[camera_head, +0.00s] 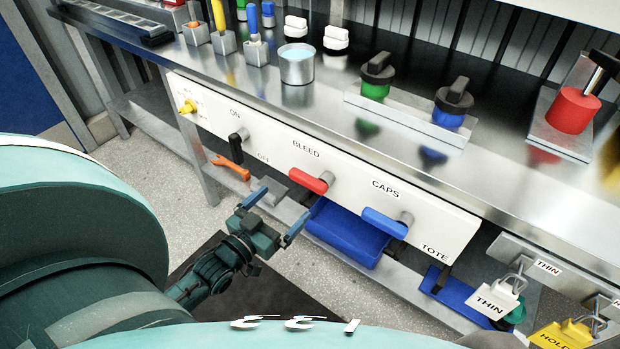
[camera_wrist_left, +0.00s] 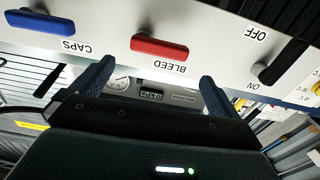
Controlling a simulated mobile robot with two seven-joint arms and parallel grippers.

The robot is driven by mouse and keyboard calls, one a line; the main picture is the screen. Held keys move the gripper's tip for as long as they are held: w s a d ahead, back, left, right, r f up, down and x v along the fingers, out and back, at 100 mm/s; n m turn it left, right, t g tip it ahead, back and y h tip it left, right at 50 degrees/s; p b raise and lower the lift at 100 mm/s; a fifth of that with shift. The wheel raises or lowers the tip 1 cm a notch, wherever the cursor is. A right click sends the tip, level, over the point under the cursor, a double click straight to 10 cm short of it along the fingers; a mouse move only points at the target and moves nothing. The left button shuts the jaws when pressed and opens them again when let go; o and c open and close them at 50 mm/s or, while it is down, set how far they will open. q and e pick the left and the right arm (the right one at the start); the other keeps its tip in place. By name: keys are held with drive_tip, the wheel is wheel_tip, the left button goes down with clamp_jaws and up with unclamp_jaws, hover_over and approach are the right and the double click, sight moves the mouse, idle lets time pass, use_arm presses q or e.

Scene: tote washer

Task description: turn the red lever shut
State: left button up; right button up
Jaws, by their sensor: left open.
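The red lever (camera_head: 308,180) is on the white front panel (camera_head: 345,185) under the word BLEED, its handle slanting slightly in the picture. In the left wrist view the red lever (camera_wrist_left: 160,47) lies across the panel, beyond and between my open fingers. My left gripper (camera_head: 275,213) is open and empty, in front of the panel, below and left of the red lever, apart from it. Its blue fingers also show in the left wrist view (camera_wrist_left: 152,80). My right gripper is not in view.
A black lever (camera_head: 238,143) marked ON and OFF is left of the red lever; a blue lever (camera_head: 385,222) marked CAPS is right of it. A blue tote (camera_head: 345,235) sits on the lower shelf. The steel worktop (camera_head: 330,95) is above, holding several items.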

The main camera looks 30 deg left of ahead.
sight(304, 184)
use_arm(q)
drive_tip(key=w, duration=0.6)
drive_tip(key=w+d, duration=0.1)
drive_tip(key=w, duration=0.3)
drive_tip(key=shift+w, duration=0.1)
drive_tip(key=c, duration=1)
drive_tip(key=shift+c, duration=0.2)
